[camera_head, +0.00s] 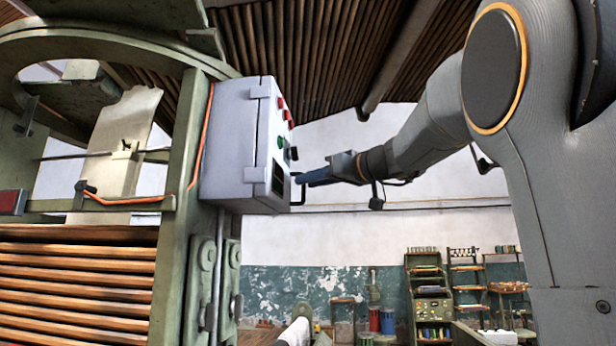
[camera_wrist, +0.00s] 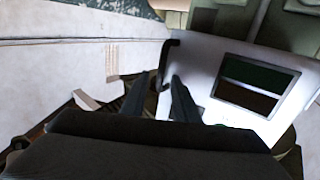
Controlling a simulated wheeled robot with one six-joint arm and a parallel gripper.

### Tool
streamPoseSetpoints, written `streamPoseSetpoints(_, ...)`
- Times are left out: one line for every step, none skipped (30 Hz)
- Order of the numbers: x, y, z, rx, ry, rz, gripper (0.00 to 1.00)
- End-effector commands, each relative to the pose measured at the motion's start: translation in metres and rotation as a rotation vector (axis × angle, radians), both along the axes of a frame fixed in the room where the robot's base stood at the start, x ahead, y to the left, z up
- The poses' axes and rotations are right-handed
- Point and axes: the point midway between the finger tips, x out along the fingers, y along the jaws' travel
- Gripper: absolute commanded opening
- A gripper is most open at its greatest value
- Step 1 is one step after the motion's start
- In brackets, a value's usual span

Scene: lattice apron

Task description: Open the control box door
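The control box (camera_head: 228,140) is a pale grey case fixed to a green post. Its door (camera_head: 265,135) faces right and looks closed, with red and green buttons and a dark window. A black bar handle (camera_head: 298,190) sticks out low on the door. In the wrist view the door (camera_wrist: 205,55), its window (camera_wrist: 255,85) and the handle (camera_wrist: 168,62) are close. My gripper (camera_head: 300,179) reaches the handle from the right. Its fingers (camera_wrist: 163,77) are apart, one on each side of the handle. I cannot tell whether they touch it.
The green machine frame (camera_head: 178,190) with wooden slats (camera_head: 75,285) stands left of the box. An orange cable (camera_head: 203,140) runs along the post. Shelves (camera_head: 430,290) and drums (camera_head: 380,320) are far back by the wall. The space right of the door holds only my arm.

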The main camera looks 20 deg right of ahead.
Motion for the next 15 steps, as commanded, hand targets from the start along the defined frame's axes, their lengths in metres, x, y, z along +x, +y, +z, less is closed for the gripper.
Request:
streamPoseSetpoints(0.0035,0.0030,0.0011,0.000,0.000,0.002,0.28)
streamPoseSetpoints(0.0053,0.0038,0.0008,0.000,0.001,0.003,0.28)
streamPoseSetpoints(0.0070,0.0044,0.0004,0.000,0.001,0.002,0.28)
streamPoseSetpoints(0.0079,0.0047,0.0001,0.000,0.001,0.002,0.28)
streamPoseSetpoints(0.0087,0.0048,-0.0001,0.000,0.001,0.001,0.28)
streamPoseSetpoints(0.0093,0.0049,-0.0004,0.000,0.001,0.000,0.28)
streamPoseSetpoints(0.0094,0.0049,-0.0005,0.000,0.001,0.000,0.28)
streamPoseSetpoints(0.0095,0.0049,-0.0007,0.000,0.001,0.000,0.28)
streamPoseSetpoints(0.0095,0.0048,-0.0008,0.000,0.001,0.000,0.28)
streamPoseSetpoints(0.0095,0.0048,-0.0008,0.000,0.001,0.000,0.28)
streamPoseSetpoints(0.0093,0.0048,-0.0008,0.000,0.001,0.000,0.28)
streamPoseSetpoints(0.0093,0.0048,-0.0009,0.000,0.001,0.000,0.28)
streamPoseSetpoints(0.0093,0.0048,-0.0009,0.000,0.001,0.000,0.23)
streamPoseSetpoints(0.0093,0.0048,-0.0009,0.000,0.001,0.000,0.18)
streamPoseSetpoints(0.0092,0.0048,-0.0009,0.000,0.001,0.000,0.11)
